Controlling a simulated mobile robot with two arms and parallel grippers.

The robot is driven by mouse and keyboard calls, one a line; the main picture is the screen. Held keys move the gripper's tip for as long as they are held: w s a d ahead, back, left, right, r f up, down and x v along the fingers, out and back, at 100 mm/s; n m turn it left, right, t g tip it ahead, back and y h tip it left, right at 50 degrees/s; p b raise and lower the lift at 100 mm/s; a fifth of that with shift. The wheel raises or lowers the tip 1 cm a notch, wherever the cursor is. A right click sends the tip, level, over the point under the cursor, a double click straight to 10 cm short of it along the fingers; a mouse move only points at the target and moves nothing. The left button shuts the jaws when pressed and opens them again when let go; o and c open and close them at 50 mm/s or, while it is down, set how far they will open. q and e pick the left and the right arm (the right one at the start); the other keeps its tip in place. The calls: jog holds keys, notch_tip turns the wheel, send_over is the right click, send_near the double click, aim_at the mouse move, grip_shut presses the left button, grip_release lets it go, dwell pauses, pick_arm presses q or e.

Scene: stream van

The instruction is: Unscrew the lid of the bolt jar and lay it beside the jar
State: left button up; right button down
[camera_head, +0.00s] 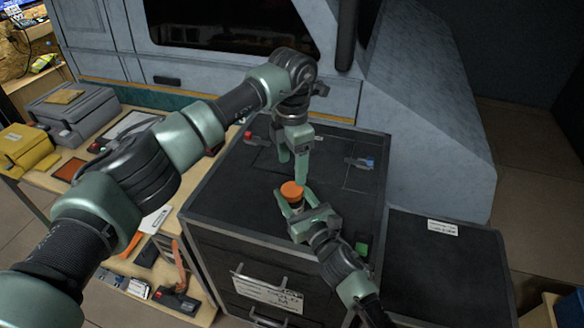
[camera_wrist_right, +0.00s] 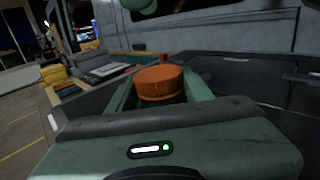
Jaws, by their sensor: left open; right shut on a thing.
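The bolt jar (camera_head: 295,205) stands on the black top of a cabinet, with its orange lid (camera_head: 292,190) on it. The lid also shows in the right wrist view (camera_wrist_right: 160,82), between my right fingers. My right gripper (camera_head: 293,201) is shut on the jar's body, below the lid, and hides much of the jar. My left gripper (camera_head: 293,168) is open and points down just above the lid, apart from it. Part of the left gripper shows at the top of the right wrist view (camera_wrist_right: 140,8).
The cabinet top (camera_head: 225,205) is clear around the jar. A red-ended item (camera_head: 250,137), a blue-ended item (camera_head: 368,162) and a green block (camera_head: 362,248) lie on it. A wooden bench with grey cases (camera_head: 75,108) and a yellow case (camera_head: 24,150) stands left. A lower dark box (camera_head: 440,270) adjoins right.

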aim_at(292, 190)
pick_arm(q)
notch_tip(292, 190, down, 8)
jog(key=shift+r, duration=0.2)
jog(key=c, duration=1.5)
jog(key=shift+o, duration=0.2)
jog(key=n, duration=0.3)
jog(key=o, duration=1.5)
jog(key=shift+o, duration=0.2)
jog(key=shift+r, duration=0.1)
